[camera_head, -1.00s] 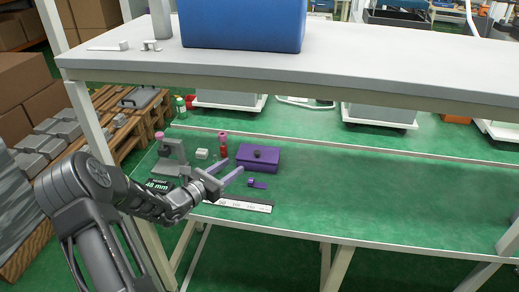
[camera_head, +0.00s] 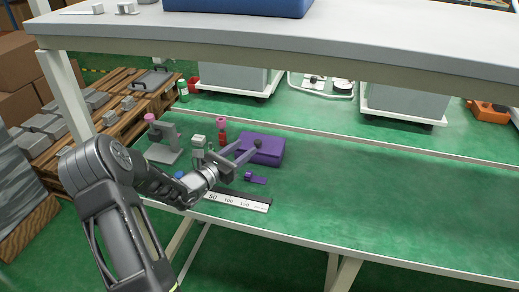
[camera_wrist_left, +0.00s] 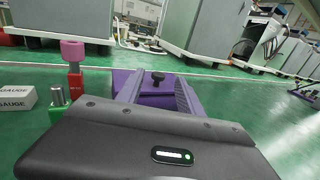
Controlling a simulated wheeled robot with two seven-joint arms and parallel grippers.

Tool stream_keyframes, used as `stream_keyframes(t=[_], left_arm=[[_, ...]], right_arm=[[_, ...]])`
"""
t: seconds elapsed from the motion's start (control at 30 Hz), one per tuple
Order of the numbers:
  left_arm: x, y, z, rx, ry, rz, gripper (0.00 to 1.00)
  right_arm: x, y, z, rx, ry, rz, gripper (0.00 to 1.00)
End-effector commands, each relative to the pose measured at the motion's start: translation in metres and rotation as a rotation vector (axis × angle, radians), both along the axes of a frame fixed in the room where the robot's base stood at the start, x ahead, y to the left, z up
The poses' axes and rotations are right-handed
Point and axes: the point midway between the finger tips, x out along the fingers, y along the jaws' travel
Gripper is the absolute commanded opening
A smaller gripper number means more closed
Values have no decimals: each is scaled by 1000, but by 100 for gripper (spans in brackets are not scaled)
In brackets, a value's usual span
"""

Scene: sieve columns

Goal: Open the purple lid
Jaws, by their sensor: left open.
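The purple lid (camera_head: 262,148) sits on a low box on the green lower bench, with a dark round knob (camera_head: 258,142) on top. In the left wrist view the lid (camera_wrist_left: 158,90) and knob (camera_wrist_left: 158,77) lie straight ahead, between the two fingers. My left gripper (camera_head: 246,152) is open, its fingertips at the near left part of the lid, close to the knob. I cannot tell whether the fingers touch the knob. The lid looks closed. My right gripper is not in view.
A small purple part (camera_head: 255,178) and a ruler (camera_head: 237,201) lie in front of the box. A red bottle-like piece (camera_head: 222,133) and a grey stand (camera_head: 163,143) are to the left. The bench's right side is clear.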

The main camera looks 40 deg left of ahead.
Motion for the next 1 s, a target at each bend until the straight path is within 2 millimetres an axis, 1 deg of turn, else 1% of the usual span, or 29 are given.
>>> stream_keyframes(t=[0.03,0.07,0.43,0.57,0.67,1.0], left_arm=[[0,0,-12,0,0,0,44],[0,0,-13,0,0,0,44],[0,0,-12,0,0,0,44],[4,0,-12,1,0,-1,44],[12,-1,-12,1,0,-2,44],[63,-4,-12,0,-1,-2,44]], right_arm=[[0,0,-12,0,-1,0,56],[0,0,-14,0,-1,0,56],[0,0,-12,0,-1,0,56],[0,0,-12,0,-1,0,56],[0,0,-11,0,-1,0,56],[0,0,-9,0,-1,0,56]])
